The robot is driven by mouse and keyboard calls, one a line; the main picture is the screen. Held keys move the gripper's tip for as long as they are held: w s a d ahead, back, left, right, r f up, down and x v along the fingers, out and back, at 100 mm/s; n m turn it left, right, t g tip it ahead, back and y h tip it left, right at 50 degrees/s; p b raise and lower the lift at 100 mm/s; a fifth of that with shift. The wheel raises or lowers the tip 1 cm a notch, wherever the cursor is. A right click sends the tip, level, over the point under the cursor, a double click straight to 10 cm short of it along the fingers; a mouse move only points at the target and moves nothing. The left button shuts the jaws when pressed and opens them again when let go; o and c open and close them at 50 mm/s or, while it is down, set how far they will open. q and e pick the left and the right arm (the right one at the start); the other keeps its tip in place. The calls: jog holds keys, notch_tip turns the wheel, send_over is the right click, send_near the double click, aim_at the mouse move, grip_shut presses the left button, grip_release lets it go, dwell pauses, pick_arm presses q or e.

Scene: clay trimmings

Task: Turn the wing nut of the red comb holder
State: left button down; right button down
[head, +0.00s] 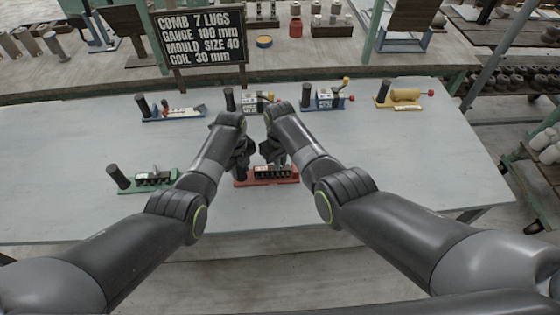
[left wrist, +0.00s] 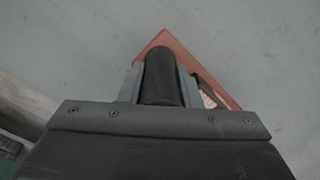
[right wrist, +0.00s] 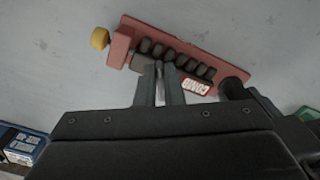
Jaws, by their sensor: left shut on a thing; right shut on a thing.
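The red comb holder (head: 268,183) lies near the front middle of the table, partly hidden by my grippers. My left gripper (head: 240,172) is shut on its upright black handle post, which stands between both fingers in the left wrist view (left wrist: 160,80). My right gripper (head: 278,162) is over the holder's row of dark lugs. In the right wrist view the fingers (right wrist: 160,72) are shut on a thin grey piece beside the lugs, seemingly the wing nut, mostly hidden.
A green comb holder (head: 150,180) lies to the left. A blue holder (head: 175,113), another blue one (head: 325,100) and a yellow one (head: 400,98) stand along the back. A black sign (head: 200,38) stands behind. The table is clear at right.

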jog(key=shift+a+m, duration=0.1)
jog(key=shift+m, duration=1.4)
jog(key=c, duration=1.5)
grip_release()
jog(key=shift+c, duration=0.2)
jog(key=shift+r, duration=0.1)
notch_tip(320, 180, up, 12)
pick_arm(q)
jog(key=c, duration=1)
grip_release()
